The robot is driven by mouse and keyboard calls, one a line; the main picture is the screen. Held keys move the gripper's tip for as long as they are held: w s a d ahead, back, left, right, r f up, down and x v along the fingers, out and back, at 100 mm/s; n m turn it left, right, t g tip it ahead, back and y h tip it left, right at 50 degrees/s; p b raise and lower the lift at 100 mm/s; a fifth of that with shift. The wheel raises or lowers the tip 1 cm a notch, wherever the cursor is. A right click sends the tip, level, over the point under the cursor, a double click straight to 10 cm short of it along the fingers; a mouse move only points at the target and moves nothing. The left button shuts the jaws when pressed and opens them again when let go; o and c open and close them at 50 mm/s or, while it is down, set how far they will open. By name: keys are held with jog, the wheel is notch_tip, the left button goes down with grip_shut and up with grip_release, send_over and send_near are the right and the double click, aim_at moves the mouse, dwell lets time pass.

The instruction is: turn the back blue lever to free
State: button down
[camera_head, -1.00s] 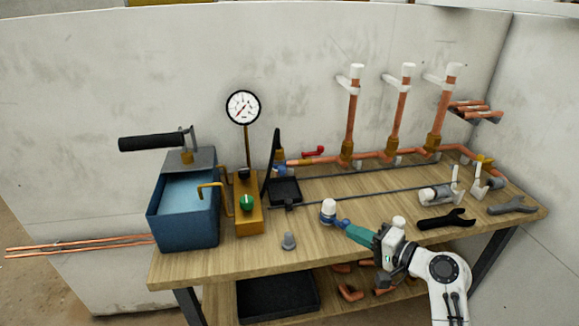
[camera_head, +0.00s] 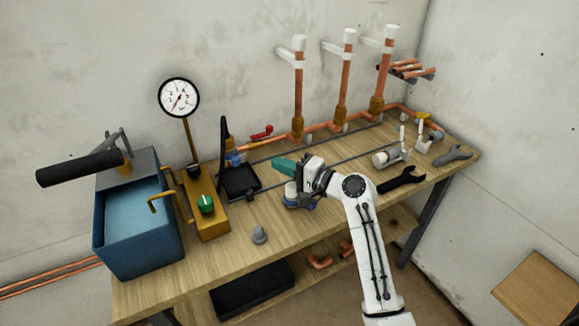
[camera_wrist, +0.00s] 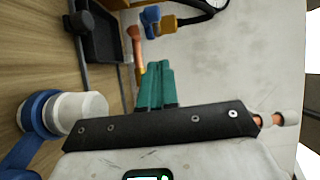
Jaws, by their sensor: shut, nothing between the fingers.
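A small blue piece (camera_head: 233,159), likely the back blue lever, shows beside a brass fitting (camera_head: 229,144) at the back of the bench, partly behind the black upright hose. In the wrist view, a blue piece (camera_wrist: 150,20) lies against a brass-yellow fitting (camera_wrist: 168,24) at the top. Its exact angle is hard to tell. My gripper (camera_head: 279,165) has teal fingers, pressed together and empty. It is above the bench, to the right of the blue piece and apart from it. The teal fingers (camera_wrist: 156,84) also show in the wrist view.
A blue-and-white round part (camera_head: 297,195) lies just below my gripper. A black tray (camera_head: 241,181), a red lever (camera_head: 262,132) and copper risers (camera_head: 299,90) are close. The pump with its blue tank (camera_head: 138,235) and gauge (camera_head: 179,98) stands left.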

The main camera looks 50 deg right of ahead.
jog(key=w+a+p, duration=0.1)
jog(key=w+a, duration=0.2)
jog(key=w, duration=0.4)
jog(key=shift+w+f, duration=0.15)
jog(key=shift+w, duration=0.05)
